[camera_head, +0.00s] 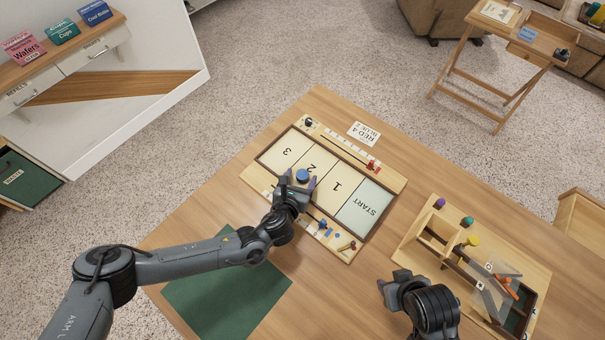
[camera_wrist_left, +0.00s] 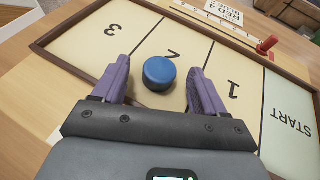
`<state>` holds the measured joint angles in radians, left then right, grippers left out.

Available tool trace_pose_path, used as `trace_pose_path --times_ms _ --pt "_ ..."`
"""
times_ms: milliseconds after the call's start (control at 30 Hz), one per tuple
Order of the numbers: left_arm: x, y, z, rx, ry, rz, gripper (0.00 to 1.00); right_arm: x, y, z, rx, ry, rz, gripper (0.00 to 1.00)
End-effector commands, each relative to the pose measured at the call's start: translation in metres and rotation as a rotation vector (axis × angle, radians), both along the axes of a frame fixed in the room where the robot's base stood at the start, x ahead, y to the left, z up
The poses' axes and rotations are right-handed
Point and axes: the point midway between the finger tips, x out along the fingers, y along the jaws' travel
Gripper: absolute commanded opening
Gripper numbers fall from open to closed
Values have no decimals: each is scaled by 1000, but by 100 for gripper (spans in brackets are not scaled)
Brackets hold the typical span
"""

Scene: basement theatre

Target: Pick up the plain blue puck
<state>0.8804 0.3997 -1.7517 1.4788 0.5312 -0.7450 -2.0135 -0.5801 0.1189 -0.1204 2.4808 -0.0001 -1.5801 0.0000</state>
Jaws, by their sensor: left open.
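The plain blue puck (camera_head: 302,175) lies on the section marked 2 of the board (camera_head: 345,244). The puck also shows in the left wrist view (camera_wrist_left: 159,73), between the purple fingertips and just ahead of the palm. My left gripper (camera_head: 299,180) is open, with one finger on either side of the puck. I see no clear grip on it, and cannot tell how high the fingertips are. My right gripper (camera_head: 391,281) is over the table's front right, away from the puck. Its jaw opening is unclear.
A score card (camera_head: 364,133) lies behind the board, and a red marker (camera_head: 371,165) sits on its far rail. A green mat (camera_head: 225,292) lies at the front left. A wooden tray (camera_head: 412,247) with several coloured pieces stands at the right.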

Motion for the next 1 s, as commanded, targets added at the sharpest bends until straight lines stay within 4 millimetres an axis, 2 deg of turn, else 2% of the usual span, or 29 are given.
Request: trace_pose_path --times_ms 133,400,467,800,1000 --pt "8 -3 -4 -1 1 0 72 0 -1 0 -6 0 3 43" --pt "10 -3 -5 -1 1 0 72 0 -2 0 -7 1 4 43" --pt "10 -3 -5 -1 1 0 64 0 -2 0 -7 1 4 43" --pt "10 -3 -5 -1 1 0 13 0 0 0 1 1 -1 43" --pt "10 -3 -5 -1 2 1 12 0 1 0 4 2 -3 43"
